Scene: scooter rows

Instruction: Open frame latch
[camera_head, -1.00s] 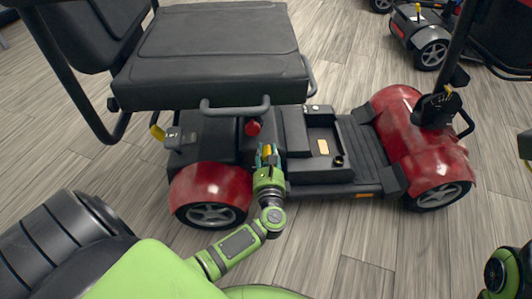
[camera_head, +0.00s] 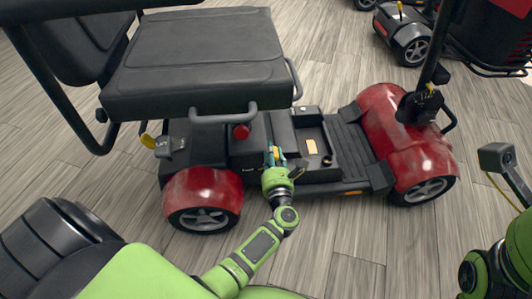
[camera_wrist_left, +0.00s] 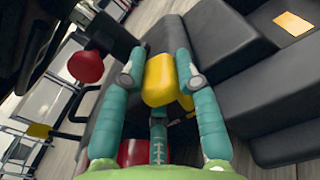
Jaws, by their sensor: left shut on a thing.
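The yellow frame latch (camera_head: 275,153) is on the near side of the scooter (camera_head: 180,40), below the seat's front edge and right of the rear wheel. My left gripper (camera_head: 276,162) reaches up to it from below. In the left wrist view, the yellow latch (camera_wrist_left: 160,82) sits between the two teal fingers of my left gripper (camera_wrist_left: 160,75), which is shut on it. The latch's base is partly hidden by the fingers. Part of my right arm shows at the lower right, but its gripper cannot be made out.
A red knob (camera_head: 241,131) stands under the seat, left of the latch; it also shows in the left wrist view (camera_wrist_left: 86,67). A seat handle bar (camera_head: 222,117) overhangs nearby. The rear wheel (camera_head: 203,218) is close on the left. Open wooden floor (camera_head: 330,245) lies in front.

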